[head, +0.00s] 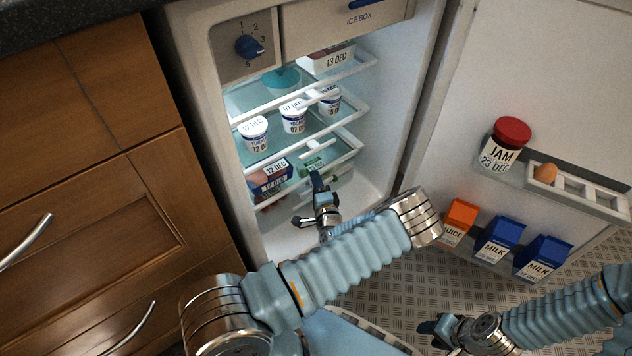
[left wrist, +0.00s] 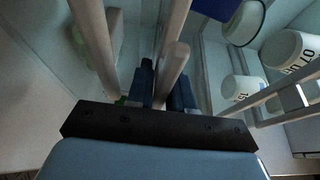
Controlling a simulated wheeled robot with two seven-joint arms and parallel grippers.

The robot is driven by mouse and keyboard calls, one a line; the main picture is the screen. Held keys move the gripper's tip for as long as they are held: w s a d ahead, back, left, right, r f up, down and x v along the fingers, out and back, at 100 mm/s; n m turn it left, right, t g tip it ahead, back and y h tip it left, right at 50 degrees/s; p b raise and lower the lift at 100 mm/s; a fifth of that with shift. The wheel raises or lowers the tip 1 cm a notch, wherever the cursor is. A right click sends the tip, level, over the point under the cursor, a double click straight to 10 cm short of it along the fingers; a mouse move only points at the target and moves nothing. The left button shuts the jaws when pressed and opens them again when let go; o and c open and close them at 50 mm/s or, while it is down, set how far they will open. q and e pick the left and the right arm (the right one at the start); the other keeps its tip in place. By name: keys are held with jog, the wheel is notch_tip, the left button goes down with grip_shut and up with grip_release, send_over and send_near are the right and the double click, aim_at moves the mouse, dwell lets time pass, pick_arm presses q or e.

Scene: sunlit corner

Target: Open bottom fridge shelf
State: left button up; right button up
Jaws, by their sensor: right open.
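The bottom fridge shelf (head: 273,199) is low in the open fridge, with a dark labelled pack (head: 270,179) at its left and a green item (head: 313,165) behind my gripper. My left gripper (head: 318,184) is at the front of this shelf, right of its middle. In the left wrist view its dark fingers (left wrist: 165,92) are close together on either side of a pale bar (left wrist: 177,65), which looks like the shelf's front handle. The gripper hides part of the shelf front. My right gripper (head: 430,333) is open and empty, low over the floor outside the fridge.
Higher shelves hold several yogurt cups (head: 294,117). The fridge door (head: 540,75) stands open at right, with jam (head: 505,146), an egg (head: 545,174), juice (head: 457,222) and milk (head: 499,240). Wooden cabinets (head: 90,190) stand at left. The metal floor (head: 400,280) between is clear.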

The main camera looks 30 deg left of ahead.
pick_arm(q)
grip_shut()
jog(key=shift+d, duration=0.1)
jog(key=s+d+b, duration=0.1)
jog(key=s+d, duration=0.4)
jog(key=d, duration=0.7)
jog(key=s+d+b, duration=0.2)
jog(key=s+d, duration=0.3)
jog(key=d, duration=0.8)
jog(key=shift+s+b, duration=0.3)
pick_arm(e)
jog(key=shift+s+d+f, duration=0.2)
jog(key=shift+d+f, duration=0.35)
jog(key=shift+f, duration=0.35)
jog(key=shift+s+d+f, duration=0.15)
jog(key=shift+d+f, duration=0.35)
jog(key=shift+f, duration=0.4)
